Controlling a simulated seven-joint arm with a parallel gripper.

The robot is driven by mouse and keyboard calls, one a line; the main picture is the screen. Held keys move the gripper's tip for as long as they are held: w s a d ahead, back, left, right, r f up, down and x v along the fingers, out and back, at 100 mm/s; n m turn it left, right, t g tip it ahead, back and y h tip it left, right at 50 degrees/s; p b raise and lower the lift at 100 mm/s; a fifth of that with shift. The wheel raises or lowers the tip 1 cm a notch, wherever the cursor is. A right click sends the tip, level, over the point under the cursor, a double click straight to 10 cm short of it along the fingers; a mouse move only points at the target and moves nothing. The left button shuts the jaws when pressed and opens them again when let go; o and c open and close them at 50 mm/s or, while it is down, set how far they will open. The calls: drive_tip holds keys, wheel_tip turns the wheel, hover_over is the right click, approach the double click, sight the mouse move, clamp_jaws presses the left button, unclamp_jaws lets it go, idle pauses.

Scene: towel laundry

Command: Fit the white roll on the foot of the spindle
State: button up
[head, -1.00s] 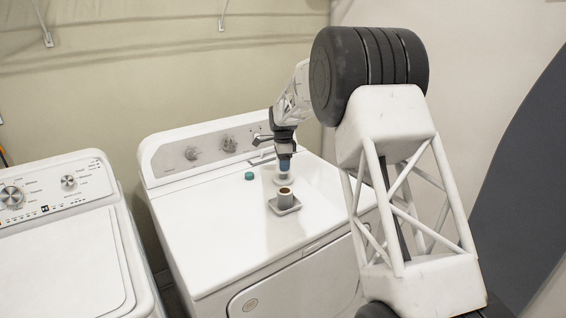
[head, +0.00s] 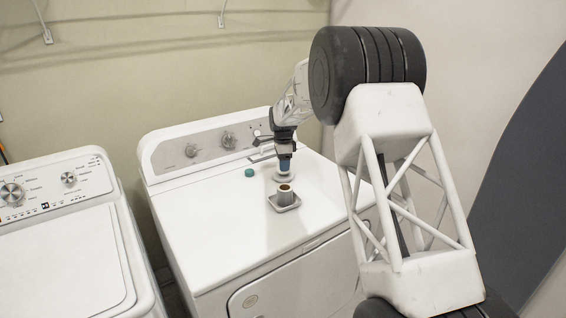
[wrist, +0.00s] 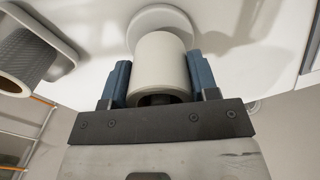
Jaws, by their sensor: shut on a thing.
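My gripper (head: 284,168) is low over the top of the right-hand white machine. In the wrist view its two blue fingers (wrist: 158,62) are shut on the sides of the white roll (wrist: 160,66). A round white disc (wrist: 161,14), which looks like the foot of the spindle, is just beyond the far end of the roll. It also shows under my gripper in the head view (head: 282,178). The roll is in line with the disc. I cannot tell whether they touch. Any post is hidden by the roll; its near opening looks dark.
A small grey tray (head: 294,205) holding a grey cylinder with a pale rim (head: 286,195) is close in front of the disc. A green cap (head: 249,172) lies to the left. The machine's raised control panel (head: 205,148) is behind. Its front left top is clear.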

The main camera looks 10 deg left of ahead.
drive_tip(key=shift+f, duration=0.6)
drive_tip(key=o, duration=1.3)
drive_tip(key=shift+r, duration=0.15)
drive_tip(key=shift+r, duration=3.3)
drive_tip(key=shift+r, duration=0.1)
